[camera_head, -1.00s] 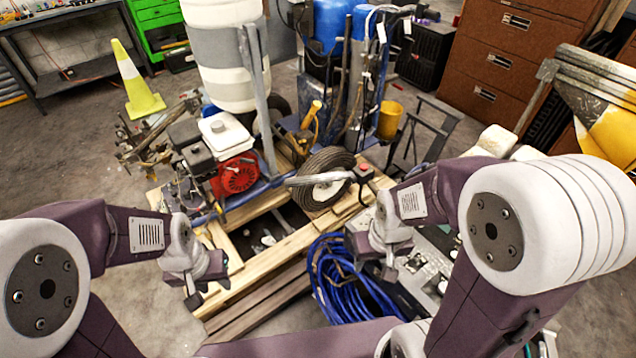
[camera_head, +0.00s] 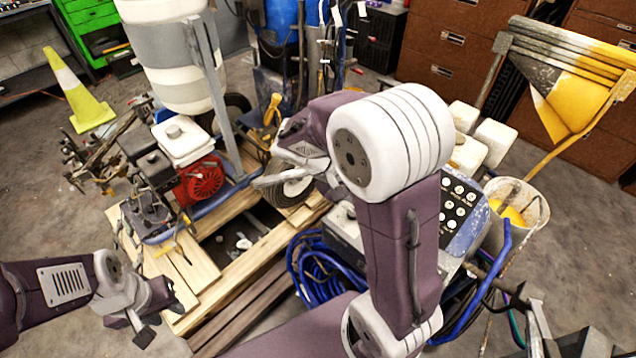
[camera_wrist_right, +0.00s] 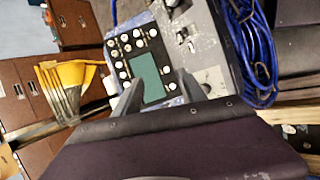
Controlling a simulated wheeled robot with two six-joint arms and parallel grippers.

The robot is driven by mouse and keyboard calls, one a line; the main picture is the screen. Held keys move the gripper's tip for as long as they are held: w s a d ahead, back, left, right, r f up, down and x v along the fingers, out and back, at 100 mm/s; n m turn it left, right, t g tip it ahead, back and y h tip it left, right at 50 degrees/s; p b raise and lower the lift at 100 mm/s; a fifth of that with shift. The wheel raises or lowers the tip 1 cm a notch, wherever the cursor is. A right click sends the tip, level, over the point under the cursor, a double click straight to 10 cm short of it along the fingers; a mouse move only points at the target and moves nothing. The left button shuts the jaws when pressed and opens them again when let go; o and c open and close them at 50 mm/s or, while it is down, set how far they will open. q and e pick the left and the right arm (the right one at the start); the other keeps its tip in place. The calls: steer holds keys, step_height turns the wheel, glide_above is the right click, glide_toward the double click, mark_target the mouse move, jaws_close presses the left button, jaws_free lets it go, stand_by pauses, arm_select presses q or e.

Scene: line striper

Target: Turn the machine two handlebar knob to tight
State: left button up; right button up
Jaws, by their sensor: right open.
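A line striper with a control panel (camera_head: 459,212) stands at the right, partly behind my right arm. Its panel of knobs and green screen (camera_wrist_right: 152,78) fills the middle of the right wrist view. I cannot make out which part is the handlebar knob. A striper with a red engine (camera_head: 200,180) stands on the pallet.
Blue hose (camera_head: 318,270) lies coiled between the pallet and the panel. A traffic cone (camera_head: 80,92) stands at the left.

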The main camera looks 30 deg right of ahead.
steer(key=w+a+f+n+t+h+b, duration=0.1)
steer(key=w+f+t+h+b, duration=0.3)
steer(key=w+b, duration=0.45)
steer(key=w+a+f+n+t+h+b, duration=0.1)
steer(key=w+a+f+n+h+b, duration=0.1)
steer(key=w+f+h+b, duration=0.45)
steer(key=w+a+f+n+t+y+b, duration=0.2)
steer(key=w+a+f+n+t+b, duration=0.1)
steer(key=w+a+f+b, duration=0.4)
steer(key=s+x, duration=0.1)
steer(key=x, duration=0.8)
steer(key=shift+d+f+b, duration=0.35)
steer(key=shift+f, duration=0.05)
jaws_close()
arm_select(q)
step_height(320, 180, down, 29)
steer(key=b, duration=0.4)
arm_select(e)
steer(key=shift+m, duration=1.5)
